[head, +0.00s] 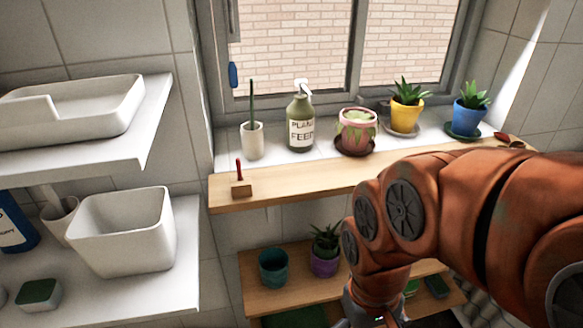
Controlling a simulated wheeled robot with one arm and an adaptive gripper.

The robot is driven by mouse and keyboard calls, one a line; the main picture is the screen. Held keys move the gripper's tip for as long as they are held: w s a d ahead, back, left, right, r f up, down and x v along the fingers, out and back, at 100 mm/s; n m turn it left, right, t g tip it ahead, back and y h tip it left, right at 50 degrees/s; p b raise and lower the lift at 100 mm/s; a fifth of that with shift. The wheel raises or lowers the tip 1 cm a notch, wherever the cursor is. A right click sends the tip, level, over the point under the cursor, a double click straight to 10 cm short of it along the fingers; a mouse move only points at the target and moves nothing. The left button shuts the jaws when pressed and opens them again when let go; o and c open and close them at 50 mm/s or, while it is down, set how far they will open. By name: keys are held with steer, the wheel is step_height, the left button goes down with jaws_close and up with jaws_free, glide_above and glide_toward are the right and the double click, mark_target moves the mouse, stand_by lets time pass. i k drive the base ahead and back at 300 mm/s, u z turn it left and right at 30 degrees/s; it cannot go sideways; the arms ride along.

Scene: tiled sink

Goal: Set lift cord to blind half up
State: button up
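A blue pull (233,75), which looks like the end of the lift cord, hangs at the left side of the window frame. A thin line runs up above it to the top edge of the picture. No blind fabric shows; the visible panes look out on brick. My orange arm reaches in from the right. My gripper (362,318) is low at the bottom edge, mostly cut off, in front of the lower wooden shelf and well below and right of the blue pull. Its fingers are not clear enough to tell open from shut.
The sill holds a beige cup (253,142) with a green stick, a plant feed bottle (300,122) and several potted plants. A red peg stands in a wooden block (241,190) on the wooden ledge (300,183). White shelves with a bin (122,235) fill the left.

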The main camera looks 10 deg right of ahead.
mark_target(232, 78)
steer(key=k, duration=1.3)
steer(key=u, duration=0.5)
steer(key=i, duration=0.45)
steer(key=u, duration=0.2)
